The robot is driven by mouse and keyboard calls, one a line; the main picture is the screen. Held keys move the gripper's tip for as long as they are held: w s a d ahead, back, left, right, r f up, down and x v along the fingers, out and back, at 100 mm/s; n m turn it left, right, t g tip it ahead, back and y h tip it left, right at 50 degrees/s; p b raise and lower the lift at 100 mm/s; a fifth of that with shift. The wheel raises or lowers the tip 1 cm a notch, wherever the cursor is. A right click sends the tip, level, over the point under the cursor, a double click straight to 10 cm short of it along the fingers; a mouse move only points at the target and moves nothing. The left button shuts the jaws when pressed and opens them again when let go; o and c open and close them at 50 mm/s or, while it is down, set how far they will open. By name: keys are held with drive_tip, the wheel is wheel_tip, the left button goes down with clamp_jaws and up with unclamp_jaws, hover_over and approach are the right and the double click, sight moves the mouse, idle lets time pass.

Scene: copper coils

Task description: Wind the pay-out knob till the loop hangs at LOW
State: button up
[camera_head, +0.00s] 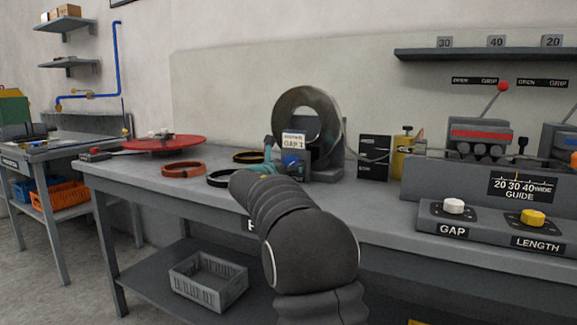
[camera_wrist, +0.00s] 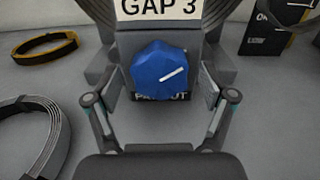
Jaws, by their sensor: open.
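The blue pay-out knob (camera_wrist: 160,70) has a white pointer line aimed to the upper right. It sits on a grey stand under a "GAP 3" card (camera_wrist: 158,8); the label below it is partly hidden. The knob also shows in the head view (camera_head: 291,160), below the large grey coil (camera_head: 304,108). My gripper (camera_wrist: 161,98) is open, with one finger on each side in front of the knob, apart from it. A grey strip (camera_head: 352,153) leaves the coil to the right, by a black board (camera_head: 374,157).
Orange (camera_head: 184,169) and black (camera_head: 226,178) rings lie on the bench left of my gripper. A red disc (camera_head: 163,146) is at the far left. A yellow stand (camera_head: 403,160) and a GAP and LENGTH knob panel (camera_head: 490,228) are to the right.

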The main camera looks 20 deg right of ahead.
drive_tip(key=c, duration=1.2)
drive_tip(key=shift+o, duration=0.2)
drive_tip(key=shift+f+m+b, duration=0.1)
drive_tip(key=shift+m+b, duration=0.2)
drive_tip(key=shift+b, duration=0.05)
drive_tip(key=shift+f+m+b, duration=0.1)
drive_tip(key=shift+m+b, duration=0.8)
drive_tip(key=shift+b, duration=0.1)
drive_tip(key=m+b, duration=0.2)
drive_tip(key=shift+m, duration=0.3)
drive_tip(key=m+b, duration=0.4)
drive_tip(key=m, duration=0.1)
drive_tip(key=shift+m+b, duration=0.3)
drive_tip(key=shift+b, duration=0.1)
